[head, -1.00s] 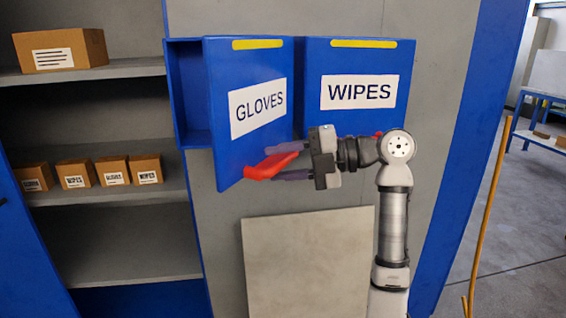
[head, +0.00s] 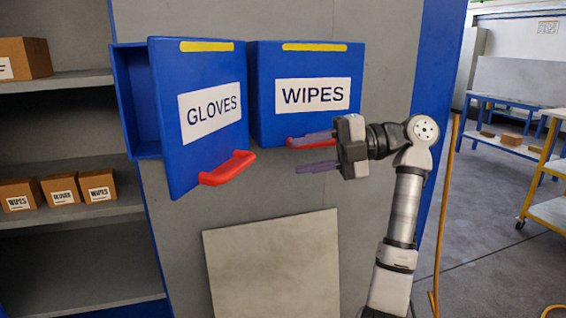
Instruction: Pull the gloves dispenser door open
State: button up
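The blue gloves dispenser door (head: 207,140) stands swung open at an angle, with a white GLOVES label and a yellow strip on top. Its left side shows the open box (head: 137,102) behind it. The red handle (head: 228,169) sticks out at the door's lower edge, and nothing holds it. My gripper (head: 305,153) is to the right of the handle, apart from it, with its two fingers spread and pointing left. The fingers are empty and lie below the wipes dispenser, near its red handle; whether they touch that handle I cannot tell.
The blue wipes dispenser (head: 304,92) is shut, on the right of the gloves one. Shelves with cardboard boxes (head: 60,189) stand at left. A grey panel (head: 275,265) leans below. A yellow pole (head: 442,220) stands right of my arm.

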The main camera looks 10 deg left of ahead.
jog(key=shift+d+r, duration=0.1)
jog(key=shift+d, duration=0.35)
jog(key=shift+a+r, duration=0.1)
jog(key=shift+r, duration=0.05)
jog(key=c, duration=0.4)
jog(key=shift+s+a+r+m+h, duration=0.2)
jog(key=shift+r+m+h, duration=0.1)
jog(key=shift+m, duration=0.2)
jog(key=shift+c, duration=1.1)
jog(key=s+a+r+m+h, duration=0.1)
jog(key=m, duration=0.1)
jog(key=s+a+r+m+t+b, duration=0.1)
jog(key=r+m, duration=0.1)
jog(key=m, duration=0.1)
jog(key=s+a+r+m+t+h+b, duration=0.1)
jog(key=m, duration=0.1)
jog(key=shift+s+r+m+h, duration=0.2)
jog(key=shift+m+h, duration=0.1)
jog(key=shift+m, duration=0.1)
grip_shut()
jog(key=m+t+h+b, duration=0.2)
jog(key=m+t+h, duration=0.15)
jog(key=m, duration=0.95)
send_near(224, 163)
jog(key=shift+g+h, duration=0.35)
jog(key=shift+g, duration=0.1)
jog(key=s+a+f, duration=0.4)
jog(key=shift+s+a, duration=0.1)
jog(key=shift+a, duration=0.2)
